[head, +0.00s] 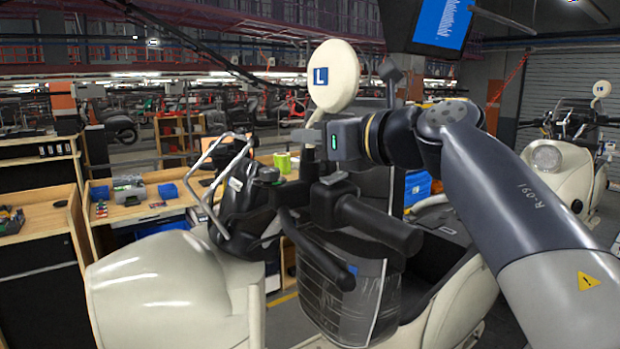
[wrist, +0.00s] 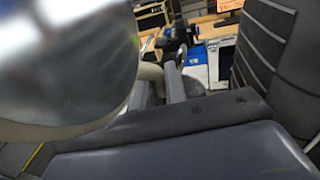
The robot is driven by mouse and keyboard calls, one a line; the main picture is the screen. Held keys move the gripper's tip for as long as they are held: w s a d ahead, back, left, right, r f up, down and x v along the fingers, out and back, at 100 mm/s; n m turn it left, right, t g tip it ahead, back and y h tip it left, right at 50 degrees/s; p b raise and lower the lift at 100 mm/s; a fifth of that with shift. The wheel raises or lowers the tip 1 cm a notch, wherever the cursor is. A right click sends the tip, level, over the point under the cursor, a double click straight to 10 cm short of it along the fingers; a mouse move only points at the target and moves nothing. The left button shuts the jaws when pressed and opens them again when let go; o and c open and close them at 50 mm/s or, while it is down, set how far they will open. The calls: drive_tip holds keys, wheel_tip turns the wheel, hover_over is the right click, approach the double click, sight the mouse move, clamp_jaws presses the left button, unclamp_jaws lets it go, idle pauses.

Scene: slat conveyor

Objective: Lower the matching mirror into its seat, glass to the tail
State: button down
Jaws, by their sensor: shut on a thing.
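A round cream mirror (head: 342,95) with a blue "L" label on its back stands upright above the scooter's handlebar (head: 378,222) in the head view. My gripper (head: 310,136) is shut on it low down, by its stem, which is mostly hidden. The mirror's glass (wrist: 60,50) fills the left of the wrist view, with a cream rim below it. My gripper's fingers (wrist: 172,82) also show there. The mirror hangs clear above the handlebar controls (head: 268,175). I cannot make out the seat itself.
The cream scooter body (head: 150,285) spreads below, with a metal bar frame (head: 222,185) at left. Workbenches (head: 140,205) with tools stand behind. A second cream scooter (head: 560,160) with its own mirror (head: 602,88) is at right. A hanging screen (head: 440,22) is above.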

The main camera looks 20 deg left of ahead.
drive_tip(key=c, duration=1.9)
unclamp_jaws()
drive_tip(key=shift+f, duration=0.35)
drive_tip(key=o, duration=0.6)
drive_tip(key=shift+r, duration=0.1)
drive_tip(key=shift+c, duration=0.2)
drive_tip(key=b+v, duration=0.3)
drive_tip(key=v, duration=0.7)
drive_tip(key=shift+s+d, duration=0.2)
drive_tip(key=shift+d, duration=0.15)
drive_tip(key=shift+r, duration=0.1)
drive_tip(key=p+x, duration=0.3)
drive_tip(key=x, duration=0.8)
drive_tip(key=shift+r, duration=0.3)
drive_tip(key=shift+d, duration=0.15)
